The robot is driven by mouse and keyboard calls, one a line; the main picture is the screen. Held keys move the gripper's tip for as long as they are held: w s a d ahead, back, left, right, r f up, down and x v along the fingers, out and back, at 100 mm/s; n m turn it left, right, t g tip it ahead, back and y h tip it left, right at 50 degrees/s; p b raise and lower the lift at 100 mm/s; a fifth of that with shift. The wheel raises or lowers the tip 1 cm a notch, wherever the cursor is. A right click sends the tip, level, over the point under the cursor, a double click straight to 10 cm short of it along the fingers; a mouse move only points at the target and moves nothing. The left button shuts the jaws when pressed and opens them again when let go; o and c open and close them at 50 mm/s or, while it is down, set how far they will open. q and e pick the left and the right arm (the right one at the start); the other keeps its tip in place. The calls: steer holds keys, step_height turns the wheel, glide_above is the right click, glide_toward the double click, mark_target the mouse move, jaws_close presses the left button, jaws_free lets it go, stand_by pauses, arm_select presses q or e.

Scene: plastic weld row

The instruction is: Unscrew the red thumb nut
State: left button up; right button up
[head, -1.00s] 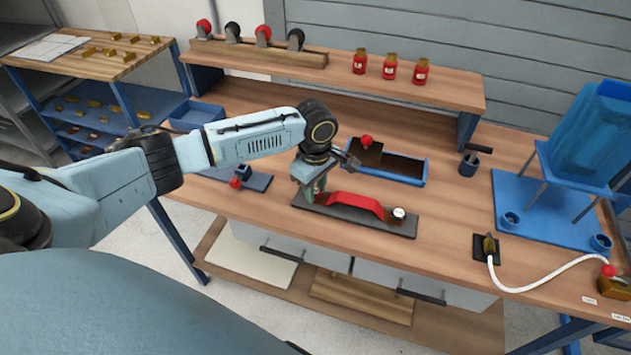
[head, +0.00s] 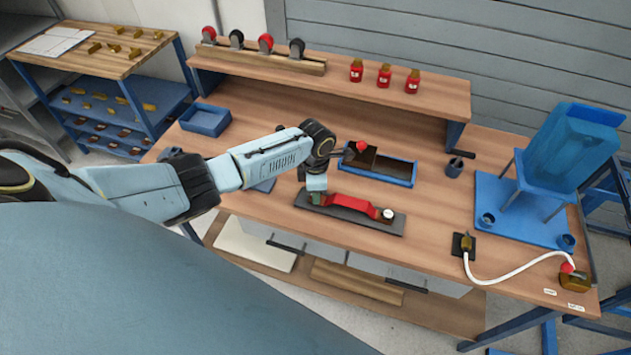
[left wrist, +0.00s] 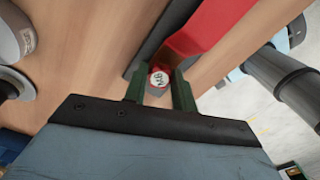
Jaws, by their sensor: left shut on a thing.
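A red arched part (head: 350,204) lies on a dark base plate (head: 365,217) near the bench's front edge. My left gripper (head: 316,197) points down over its left end. In the left wrist view its green fingers (left wrist: 160,88) are shut on the thumb nut (left wrist: 158,79), which shows a round white top with red "M8" marking above a grey body. The red part (left wrist: 212,22) runs away just beyond it. The nut's sides are partly hidden by the fingers, and the head view hides it. A round white-faced piece (head: 387,214) sits at the part's right end. My right gripper is out of view.
A blue tray with dark compartments (head: 400,172) and a red knob (head: 362,147) stands just behind. A dark cup (head: 454,167), a blue stand (head: 530,215) and a white cable (head: 510,273) are to the right. Red bottles (head: 384,76) line the shelf.

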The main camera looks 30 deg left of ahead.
arm_select(q)
steer(key=n+p, duration=0.4)
steer(key=n, duration=0.3)
steer(key=shift+s+r+p, duration=0.1)
steer(key=shift+r+p, duration=0.05)
steer(key=shift+p, duration=0.25)
steer(key=shift+n+p, duration=0.4)
steer(key=shift+n, duration=0.5)
steer(key=shift+f, duration=0.2)
steer(key=shift+a, duration=0.1)
steer(key=o, duration=0.9)
